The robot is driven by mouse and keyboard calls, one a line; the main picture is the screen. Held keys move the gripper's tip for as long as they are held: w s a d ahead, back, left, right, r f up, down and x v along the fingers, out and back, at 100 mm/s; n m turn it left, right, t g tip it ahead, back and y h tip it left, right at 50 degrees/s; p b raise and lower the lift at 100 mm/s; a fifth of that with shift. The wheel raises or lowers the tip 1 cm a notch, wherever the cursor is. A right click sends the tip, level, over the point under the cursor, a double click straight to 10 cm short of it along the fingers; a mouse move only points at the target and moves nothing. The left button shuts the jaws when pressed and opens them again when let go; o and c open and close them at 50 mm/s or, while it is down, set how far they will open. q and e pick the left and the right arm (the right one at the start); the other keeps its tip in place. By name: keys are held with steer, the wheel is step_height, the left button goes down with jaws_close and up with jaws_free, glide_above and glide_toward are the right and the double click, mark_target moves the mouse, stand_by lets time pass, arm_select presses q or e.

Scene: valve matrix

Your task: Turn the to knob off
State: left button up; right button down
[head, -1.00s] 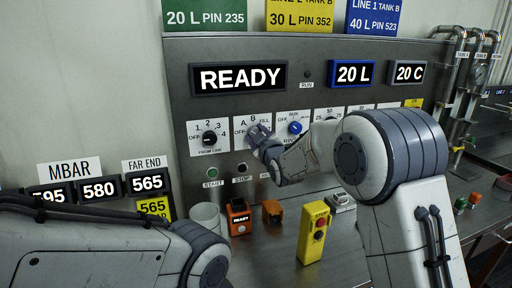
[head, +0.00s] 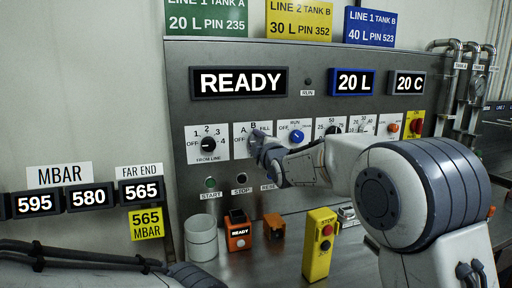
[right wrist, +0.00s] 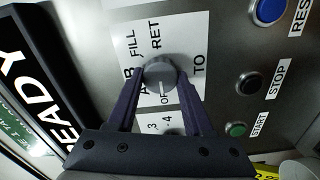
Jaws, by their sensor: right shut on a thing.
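The TO knob (right wrist: 160,74) is a round grey knob on a white plate labelled A, B, FILL, RET and OFF in the right wrist view. A white mark on it points towards the partly covered OFF label. My right gripper (right wrist: 160,84) has one finger on each side of the knob and is shut on it. In the head view my right gripper (head: 264,152) is at the white TO plate (head: 240,134) and hides most of the knob. My left gripper is out of view.
The FROM LINE knob (head: 208,144) is left of the gripper, the blue RUN knob (head: 297,137) right. START (head: 211,182) and STOP (head: 242,181) buttons sit below. A white cup (head: 201,237), an orange device (head: 238,232) and a yellow button box (head: 320,245) stand on the bench.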

stand_by(0.4)
steer(key=shift+c, duration=1.5)
jaws_free()
steer(key=shift+s, duration=0.1)
steer(key=b+v, duration=0.2)
steer(key=v, duration=0.8)
steer(key=shift+b, duration=0.3)
steer(key=shift+s, duration=0.15)
